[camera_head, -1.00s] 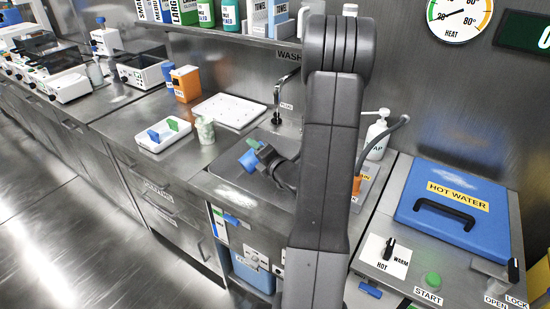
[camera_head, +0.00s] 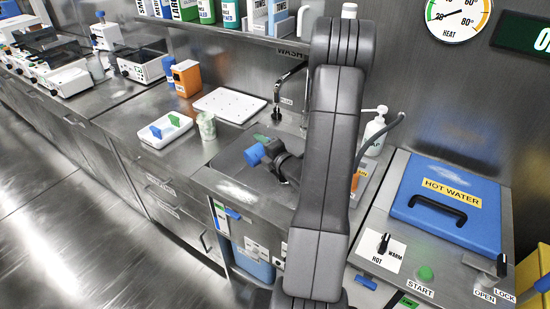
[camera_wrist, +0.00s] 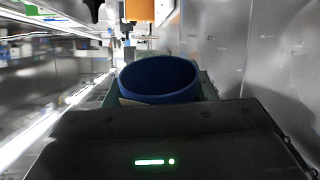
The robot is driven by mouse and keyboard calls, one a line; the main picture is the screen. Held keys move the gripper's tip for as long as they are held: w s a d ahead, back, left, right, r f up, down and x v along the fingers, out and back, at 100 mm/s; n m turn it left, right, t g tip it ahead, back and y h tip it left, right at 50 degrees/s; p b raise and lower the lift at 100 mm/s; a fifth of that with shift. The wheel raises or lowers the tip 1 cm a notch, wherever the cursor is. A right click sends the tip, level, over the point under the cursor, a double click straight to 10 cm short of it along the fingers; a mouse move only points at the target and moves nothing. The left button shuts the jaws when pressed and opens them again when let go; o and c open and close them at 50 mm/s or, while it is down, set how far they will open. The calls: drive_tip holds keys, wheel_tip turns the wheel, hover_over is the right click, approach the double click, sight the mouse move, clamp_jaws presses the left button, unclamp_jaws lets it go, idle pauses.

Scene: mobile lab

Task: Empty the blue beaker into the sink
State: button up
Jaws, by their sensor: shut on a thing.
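The blue beaker (camera_head: 254,155) is in my gripper (camera_head: 268,156), over the sink (camera_head: 232,161) in the head view. It looks tilted to the left there. My gripper is shut on it, with its fingers partly hidden by the beaker and my arm. In the wrist view the beaker (camera_wrist: 160,80) stands in front of my gripper body, with its round rim and dark blue inside showing. I cannot tell whether anything is in it. My arm hides the right part of the sink.
The faucet (camera_head: 278,92) rises behind the sink. A soap bottle (camera_head: 375,130) stands to the right. A white tray (camera_head: 164,130), a pale cup (camera_head: 206,125), a white drying board (camera_head: 229,106) and an orange box (camera_head: 186,78) are on the left counter. The blue-lidded hot water bath (camera_head: 450,205) is right.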

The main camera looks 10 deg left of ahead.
drive_tip(key=shift+w+r+m+p, duration=0.1)
drive_tip(key=shift+r+m+p, duration=0.3)
drive_tip(key=shift+p, duration=0.45)
drive_tip(key=shift+w+d+m+p, duration=0.1)
drive_tip(key=shift+d+m+p, duration=0.05)
drive_tip(key=shift+m+p, duration=0.65)
drive_tip(key=shift+f, duration=0.1)
drive_tip(key=shift+a, duration=0.2)
